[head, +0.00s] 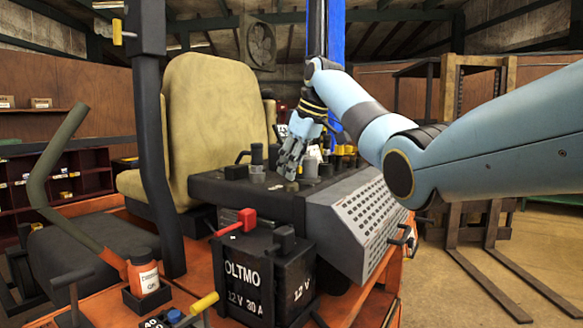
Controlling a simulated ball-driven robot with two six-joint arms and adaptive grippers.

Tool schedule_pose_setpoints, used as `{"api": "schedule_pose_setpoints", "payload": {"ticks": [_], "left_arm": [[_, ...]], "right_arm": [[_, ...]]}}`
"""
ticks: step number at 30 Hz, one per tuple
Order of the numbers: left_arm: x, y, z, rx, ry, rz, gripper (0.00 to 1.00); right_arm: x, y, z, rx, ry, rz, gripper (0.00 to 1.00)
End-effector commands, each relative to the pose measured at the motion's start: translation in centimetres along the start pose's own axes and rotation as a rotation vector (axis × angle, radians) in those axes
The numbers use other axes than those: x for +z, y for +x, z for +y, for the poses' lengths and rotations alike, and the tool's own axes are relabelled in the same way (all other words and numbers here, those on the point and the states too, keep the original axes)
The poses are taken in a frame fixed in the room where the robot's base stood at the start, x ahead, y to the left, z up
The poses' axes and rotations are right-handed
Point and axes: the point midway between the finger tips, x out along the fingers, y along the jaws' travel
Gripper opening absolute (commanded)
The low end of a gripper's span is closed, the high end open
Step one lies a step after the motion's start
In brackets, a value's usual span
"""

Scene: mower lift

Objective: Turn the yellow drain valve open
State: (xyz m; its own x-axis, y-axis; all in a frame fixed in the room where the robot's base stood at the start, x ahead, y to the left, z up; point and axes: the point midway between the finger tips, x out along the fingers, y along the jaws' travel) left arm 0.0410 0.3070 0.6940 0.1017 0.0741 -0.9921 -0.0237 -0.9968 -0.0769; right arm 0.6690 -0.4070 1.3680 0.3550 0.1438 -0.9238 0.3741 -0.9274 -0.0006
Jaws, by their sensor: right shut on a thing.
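My right arm reaches in from the right, and my right gripper (290,172) points down at the top of the dark console (223,188) beside the seat. It is shut on a small part there that its fingers mostly hide; I cannot tell what it is. A yellow-ended handle (204,303) shows at the bottom, in front of the black battery, apart from my gripper. It may be the yellow drain valve, but I cannot tell for sure. My left gripper is not in view.
A black battery box (270,285) with a red terminal cover (236,222) stands in front of the console. An orange bottle (143,272) sits in a holder to its left. A tan seat (207,115) stands behind. Fork tines (490,265) lie on the floor at right.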

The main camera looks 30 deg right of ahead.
Motion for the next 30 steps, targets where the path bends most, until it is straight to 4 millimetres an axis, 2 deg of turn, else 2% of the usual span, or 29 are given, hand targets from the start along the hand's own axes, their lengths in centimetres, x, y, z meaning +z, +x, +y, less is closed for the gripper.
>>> {"api": "schedule_pose_setpoints", "payload": {"ticks": [16,17,22,30], "left_arm": [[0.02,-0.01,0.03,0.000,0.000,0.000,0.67],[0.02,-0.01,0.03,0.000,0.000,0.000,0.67],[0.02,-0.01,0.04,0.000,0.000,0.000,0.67],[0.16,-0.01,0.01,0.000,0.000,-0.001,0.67]], "right_arm": [[-0.10,-0.15,0.07,-0.006,-0.023,0.003,0.00],[-0.10,-0.15,0.07,-0.006,-0.023,0.003,0.14],[-0.07,-0.10,0.05,-0.007,-0.023,0.002,0.36],[-0.04,-0.20,0.03,-0.008,-0.023,0.001,0.36]]}}
